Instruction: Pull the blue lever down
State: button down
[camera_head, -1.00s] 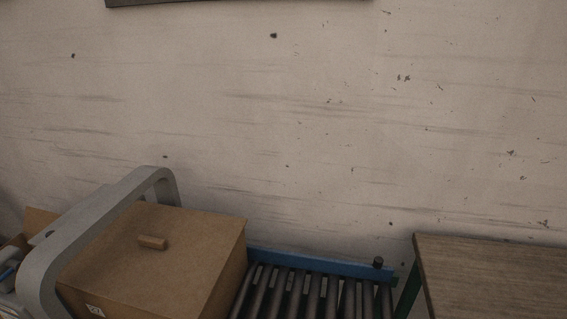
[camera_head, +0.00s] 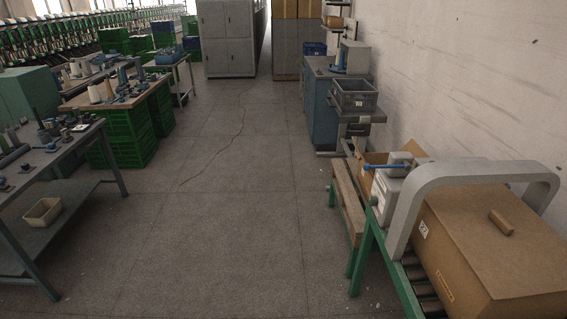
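A blue lever-like bar (camera_head: 384,166) shows at the right in the head view. It lies roughly level across the top of a small pale grey housing (camera_head: 388,192). The housing stands beside a thick grey arch (camera_head: 465,172) over a green-framed roller conveyor (camera_head: 372,262). A brown cardboard box (camera_head: 480,240) sits on the rollers, partly under the arch. My gripper and arm are not in view.
A wide stretch of concrete floor (camera_head: 225,215) is clear down the middle. A wooden bench (camera_head: 346,195) stands left of the conveyor. A blue cabinet (camera_head: 321,105) stands along the right wall, grey cabinets (camera_head: 228,38) at the back.

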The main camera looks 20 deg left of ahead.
aim_at(386, 166)
jog(key=u, duration=0.15)
jog(key=i+j, duration=0.1)
jog(key=i, duration=0.35)
jog(key=i+j, duration=0.15)
jog(key=i, duration=0.25)
jog(key=i+j, duration=0.15)
jog(key=i, duration=0.3)
jog(key=l+z, duration=0.05)
